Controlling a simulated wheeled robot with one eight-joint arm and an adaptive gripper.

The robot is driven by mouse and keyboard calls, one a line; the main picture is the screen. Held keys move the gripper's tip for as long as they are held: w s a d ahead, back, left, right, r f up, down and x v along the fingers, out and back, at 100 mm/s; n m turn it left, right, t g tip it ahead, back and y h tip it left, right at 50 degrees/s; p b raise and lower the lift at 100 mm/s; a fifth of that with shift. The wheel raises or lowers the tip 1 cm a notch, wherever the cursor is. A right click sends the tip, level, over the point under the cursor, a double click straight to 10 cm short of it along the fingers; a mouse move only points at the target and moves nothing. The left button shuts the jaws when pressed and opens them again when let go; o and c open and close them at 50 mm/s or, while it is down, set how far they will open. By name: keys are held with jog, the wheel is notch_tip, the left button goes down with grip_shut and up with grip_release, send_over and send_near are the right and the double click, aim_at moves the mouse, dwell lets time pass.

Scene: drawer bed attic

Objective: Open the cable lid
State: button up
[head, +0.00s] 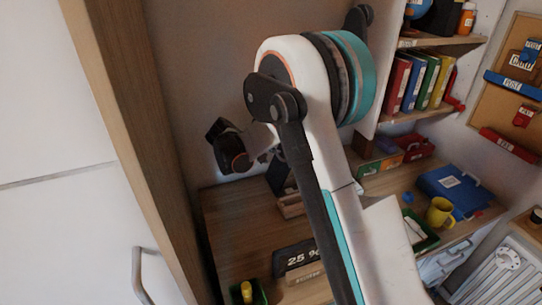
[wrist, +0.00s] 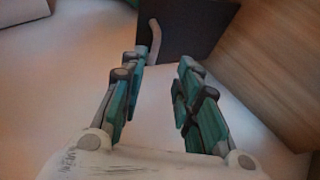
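My gripper (wrist: 163,62) shows in the wrist view with its two teal fingers apart and nothing between them. I cannot tell for sure whether this panel is the cable lid. In the head view my arm covers the middle of the picture, and I cannot make out the fingers or a clear cable lid there.
A wooden desk (head: 230,225) holds a dark sign (head: 296,257), a yellow mug (head: 439,211) and a blue binder (head: 455,188). Shelves with colored books (head: 420,80) stand at right. A white cabinet door (head: 60,230) is at left. A wooden surface (wrist: 275,60) borders the wrist view's right.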

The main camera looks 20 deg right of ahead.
jog(key=shift+v, duration=2.2)
jog(key=s+d+r+y, duration=0.1)
jog(key=s+r+y, duration=0.1)
jog(key=s+r, duration=0.55)
jog(key=s+r+y, duration=0.2)
jog(key=s+r, duration=0.2)
jog(key=s, duration=0.6)
jog(key=s+a+f+m+t+y, duration=0.1)
jog(key=s+a+m+t+y, duration=0.1)
jog(key=s, duration=1.9)
jog(key=shift+a+f+y, duration=0.25)
jog(key=shift+a+y, duration=0.2)
jog(key=shift+y, duration=0.55)
jog(key=shift+d, duration=0.1)
